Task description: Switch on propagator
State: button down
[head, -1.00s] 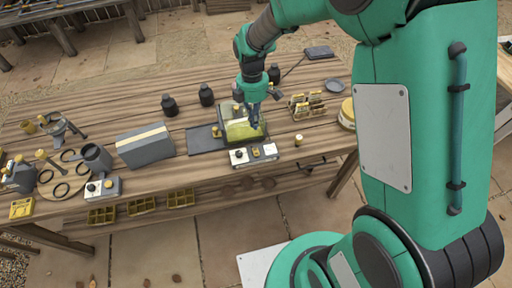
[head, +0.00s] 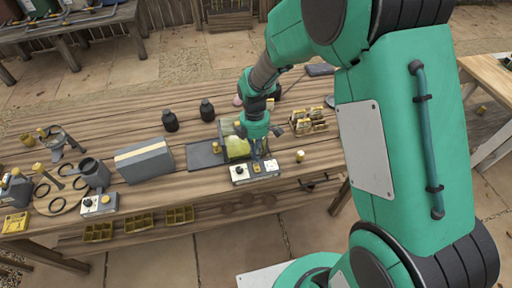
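The propagator (head: 236,148), with a yellow-green see-through cover, stands on the wooden table. Its pale control panel (head: 240,179) faces the front edge and carries a dark knob at the left and a small yellow part near the middle. My gripper (head: 257,160) points down at the right half of this panel, at or just above it. It hides part of the panel and the propagator's right side. Whether it touches the panel, and whether its fingers are apart, is too small to tell. I see nothing held.
A dark mat (head: 205,155) lies left of the propagator. A grey box (head: 144,161) and another control box (head: 99,204) stand further left. Black bottles (head: 207,110) stand behind. A yellow-topped jar (head: 300,156) and a seed-packet rack (head: 308,121) are at the right.

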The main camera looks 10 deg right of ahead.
aim_at(257, 167)
jog(key=shift+s+f+b, duration=0.2)
jog(key=shift+f+b, duration=0.15)
jog(key=shift+f, duration=1)
jog(key=shift+s+f+b, duration=0.15)
jog(key=shift+f+b, duration=0.15)
jog(key=shift+f, duration=1)
jog(key=shift+s+f+t+b, duration=0.3)
jog(key=shift+f+t+b, duration=0.1)
jog(key=shift+t, duration=0.2)
jog(key=shift+s+f+t, duration=0.1)
jog(key=shift+s+t, duration=0.2)
jog(key=shift+t, duration=0.3)
jog(key=shift+f, duration=0.1)
jog(key=shift+w, duration=0.75)
